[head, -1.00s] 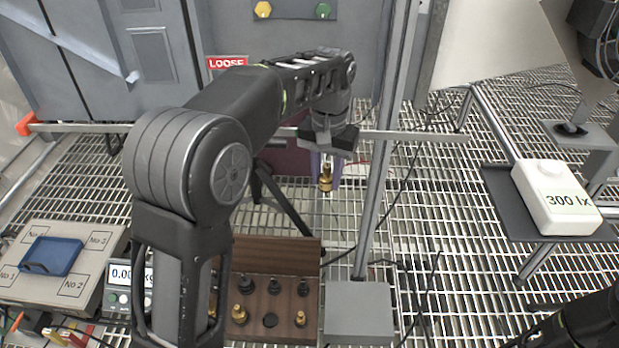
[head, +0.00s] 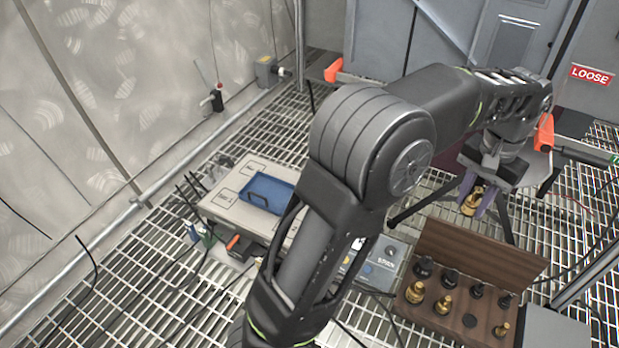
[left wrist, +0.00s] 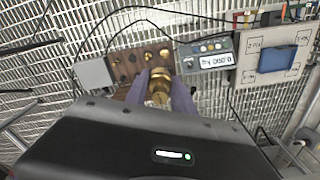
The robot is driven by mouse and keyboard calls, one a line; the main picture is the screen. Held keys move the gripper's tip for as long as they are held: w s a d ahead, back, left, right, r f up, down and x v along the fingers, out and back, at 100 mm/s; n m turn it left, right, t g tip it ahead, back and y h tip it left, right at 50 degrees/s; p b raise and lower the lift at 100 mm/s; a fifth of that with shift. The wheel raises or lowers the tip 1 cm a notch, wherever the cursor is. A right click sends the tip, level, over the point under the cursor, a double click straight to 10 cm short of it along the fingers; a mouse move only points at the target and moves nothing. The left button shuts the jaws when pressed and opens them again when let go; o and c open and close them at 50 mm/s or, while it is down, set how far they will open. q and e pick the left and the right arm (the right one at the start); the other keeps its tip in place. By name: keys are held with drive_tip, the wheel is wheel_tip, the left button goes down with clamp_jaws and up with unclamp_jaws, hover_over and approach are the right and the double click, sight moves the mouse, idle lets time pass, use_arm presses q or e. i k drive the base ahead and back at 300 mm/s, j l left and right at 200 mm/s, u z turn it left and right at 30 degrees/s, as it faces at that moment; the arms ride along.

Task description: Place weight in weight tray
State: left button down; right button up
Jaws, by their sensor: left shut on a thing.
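My left gripper (head: 480,196) is shut on a brass weight (head: 471,203) and holds it in the air, above and behind the wooden weight box. The held weight also shows between the purple fingers in the left wrist view (left wrist: 159,88). The blue tray (head: 267,190), with a dark handle, lies on the pale scale platform (head: 232,206) left of my left arm. It also shows at the upper right of the left wrist view (left wrist: 272,58). My right gripper is in neither view now.
The open wooden box (head: 467,312) holds several brass and black weights, with an empty socket among them. A scale display unit (head: 385,262) stands between box and platform, partly behind my left arm. A wall with a pipe (head: 165,182) runs along the left.

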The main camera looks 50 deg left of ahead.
sight(270, 195)
drive_tip(key=k+j, duration=0.1)
drive_tip(key=j, duration=0.35)
drive_tip(key=k+j, duration=0.1)
drive_tip(key=j, duration=0.3)
drive_tip(key=k+j+z, duration=0.1)
drive_tip(key=j, duration=0.35)
drive_tip(key=k+j, duration=0.1)
drive_tip(key=j, duration=0.3)
drive_tip(key=k+j, duration=0.15)
drive_tip(key=j, duration=0.3)
drive_tip(key=k+j+z, duration=0.1)
drive_tip(key=j, duration=0.3)
drive_tip(key=i+j, duration=0.15)
drive_tip(key=i, duration=0.3)
